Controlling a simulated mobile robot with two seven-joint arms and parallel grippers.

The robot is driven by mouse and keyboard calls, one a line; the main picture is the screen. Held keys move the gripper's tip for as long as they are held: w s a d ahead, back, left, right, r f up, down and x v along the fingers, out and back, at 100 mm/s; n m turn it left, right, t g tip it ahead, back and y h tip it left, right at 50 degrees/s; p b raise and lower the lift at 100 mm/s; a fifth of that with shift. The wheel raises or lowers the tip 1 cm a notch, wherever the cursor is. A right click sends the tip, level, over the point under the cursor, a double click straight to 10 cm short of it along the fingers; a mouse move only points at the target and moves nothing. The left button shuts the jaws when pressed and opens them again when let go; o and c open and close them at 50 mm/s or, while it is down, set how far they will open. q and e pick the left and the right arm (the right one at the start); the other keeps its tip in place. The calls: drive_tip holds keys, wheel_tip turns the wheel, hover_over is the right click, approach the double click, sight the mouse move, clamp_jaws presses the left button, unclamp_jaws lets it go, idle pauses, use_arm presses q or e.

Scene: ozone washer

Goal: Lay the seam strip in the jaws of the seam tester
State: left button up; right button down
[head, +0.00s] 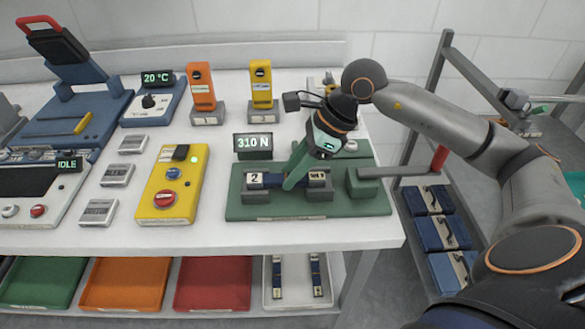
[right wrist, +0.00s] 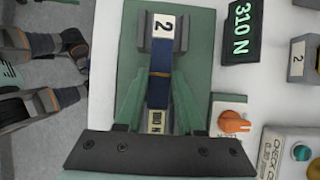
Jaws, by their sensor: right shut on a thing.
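The seam strip is a dark blue band (head: 275,181) with a pale label marked 2 at its left end and another pale label at its right end. It lies across the two grey jaws of the green seam tester (head: 280,211), one end over each jaw. In the right wrist view the strip (right wrist: 161,62) runs lengthwise, its 2 end over the far jaw (right wrist: 143,46). My right gripper (head: 289,185) is shut on the strip's middle, with green fingers (right wrist: 160,75) on either side. The near jaw is partly hidden. My left gripper is not in view.
A display reading 310 N (head: 253,143) stands behind the tester. Left of it are a yellow box (head: 172,185) with buttons and several small grey blocks. Orange (head: 202,88) and yellow (head: 261,86) tags stand behind. A white tray (head: 299,303) below holds similar strips.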

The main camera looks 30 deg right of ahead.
drive_tip(key=shift+f, duration=0.2)
drive_tip(key=c, duration=0.5)
unclamp_jaws()
drive_tip(key=shift+r, duration=0.1)
drive_tip(key=shift+c, duration=0.2)
drive_tip(key=shift+d+r, duration=0.1)
drive_tip(key=shift+r, duration=0.25)
drive_tip(key=v, duration=1.1)
drive_tip(key=shift+s+r, duration=0.25)
